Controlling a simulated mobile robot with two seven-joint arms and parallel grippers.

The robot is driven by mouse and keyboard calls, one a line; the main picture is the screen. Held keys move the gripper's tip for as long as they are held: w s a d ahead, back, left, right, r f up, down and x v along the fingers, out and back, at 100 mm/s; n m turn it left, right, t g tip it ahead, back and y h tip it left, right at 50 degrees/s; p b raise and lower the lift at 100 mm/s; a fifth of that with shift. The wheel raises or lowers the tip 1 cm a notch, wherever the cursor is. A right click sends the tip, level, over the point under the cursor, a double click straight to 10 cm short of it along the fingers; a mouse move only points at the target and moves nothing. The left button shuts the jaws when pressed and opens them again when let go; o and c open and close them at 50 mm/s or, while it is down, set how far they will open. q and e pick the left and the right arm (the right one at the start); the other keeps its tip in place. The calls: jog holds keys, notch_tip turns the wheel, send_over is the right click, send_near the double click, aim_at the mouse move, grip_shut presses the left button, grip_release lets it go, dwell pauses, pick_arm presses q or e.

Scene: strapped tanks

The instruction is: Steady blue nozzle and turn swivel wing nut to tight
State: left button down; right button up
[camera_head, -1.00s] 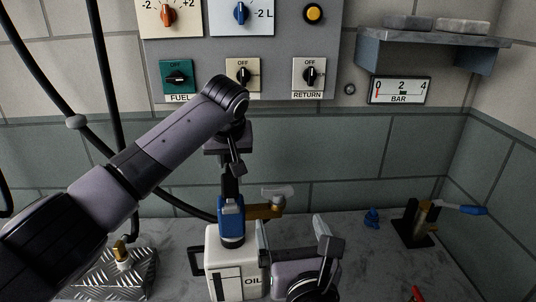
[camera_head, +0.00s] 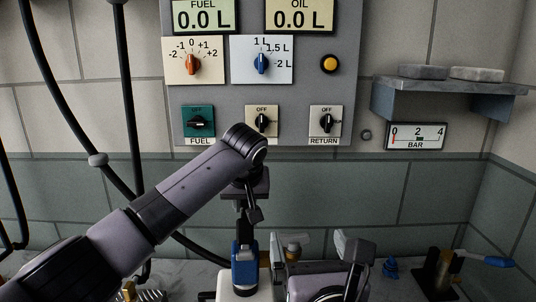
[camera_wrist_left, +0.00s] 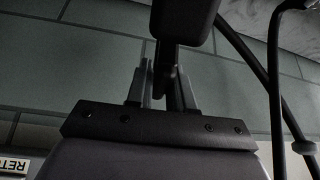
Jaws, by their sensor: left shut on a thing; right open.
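The blue nozzle (camera_head: 245,276) stands upright on the white tank (camera_head: 236,296), low in the head view. My left gripper (camera_head: 246,212) points down over it and is shut on its dark upper part. In the left wrist view the fingers (camera_wrist_left: 163,88) flank a dark bar. The swivel wing nut (camera_head: 293,241), pale grey on a brass body, shows just right of the nozzle. My right gripper (camera_head: 318,257) is open at the bottom of the head view. Its jaws are near the wing nut; I cannot tell whether they touch it. The tank is mostly cut off.
A grey wall panel (camera_head: 348,60) with knobs and displays is behind. A shelf (camera_head: 440,90) and a BAR gauge (camera_head: 416,137) are at right. A small blue part (camera_head: 390,268) and a blue-handled valve (camera_head: 497,260) stand on the bench at right. Black hoses (camera_head: 98,160) hang at left.

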pick_arm(q)
jog(key=shift+r, duration=0.1)
jog(key=c, duration=0.9)
grip_release()
jog(key=v, duration=1.1)
jog(key=shift+s+d+r, duration=0.1)
jog(key=shift+s+r, duration=0.05)
jog(key=shift+r, duration=0.15)
notch_tip(320, 180, up, 8)
jog(key=shift+s+r, duration=0.1)
